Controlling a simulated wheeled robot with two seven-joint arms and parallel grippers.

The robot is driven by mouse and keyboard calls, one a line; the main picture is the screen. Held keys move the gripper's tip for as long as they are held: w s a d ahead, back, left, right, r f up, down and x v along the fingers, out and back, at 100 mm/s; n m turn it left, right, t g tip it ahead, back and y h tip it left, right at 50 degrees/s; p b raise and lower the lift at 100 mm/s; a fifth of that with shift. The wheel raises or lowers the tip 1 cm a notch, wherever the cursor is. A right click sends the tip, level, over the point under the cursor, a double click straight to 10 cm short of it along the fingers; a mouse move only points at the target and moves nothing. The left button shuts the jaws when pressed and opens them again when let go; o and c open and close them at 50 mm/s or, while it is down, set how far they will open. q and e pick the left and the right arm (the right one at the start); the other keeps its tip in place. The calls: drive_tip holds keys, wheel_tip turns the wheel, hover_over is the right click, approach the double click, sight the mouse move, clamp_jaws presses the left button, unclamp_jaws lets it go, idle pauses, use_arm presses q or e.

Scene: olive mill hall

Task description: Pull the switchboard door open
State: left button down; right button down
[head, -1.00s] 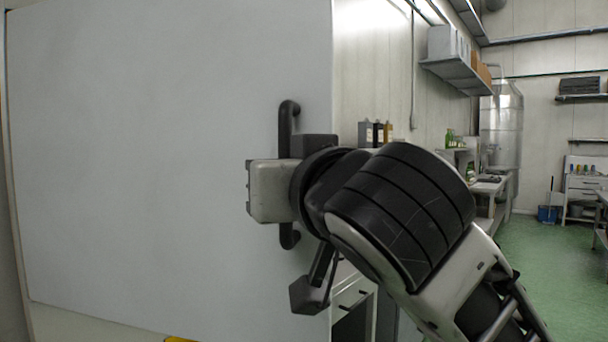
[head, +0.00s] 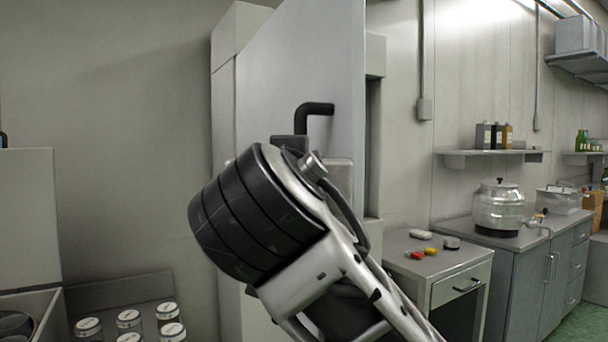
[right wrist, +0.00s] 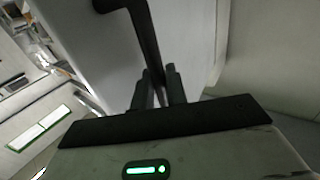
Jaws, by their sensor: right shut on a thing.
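The switchboard door (head: 300,75) is a tall pale grey panel, seen at a steep slant in the head view. Its black bar handle (head: 316,108) stands out from it; the lower part is hidden behind my right arm. Beyond the door's right edge, part of the cabinet (head: 375,55) shows with a darker upright strip, so the door looks ajar. In the right wrist view the handle (right wrist: 145,38) runs down between the two fingers of my right gripper (right wrist: 157,88), which is shut on it. My left gripper is out of view.
A counter (head: 425,262) with small red and yellow items stands right of the door. Lidded jars (head: 128,320) sit low at the left, next to a pale box (head: 28,215). Bare wall lies between.

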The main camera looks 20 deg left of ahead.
drive_tip(key=shift+s+a, duration=0.1)
drive_tip(key=shift+a, duration=0.05)
drive_tip(key=c, duration=1.6)
unclamp_jaws()
drive_tip(key=shift+o, duration=0.5)
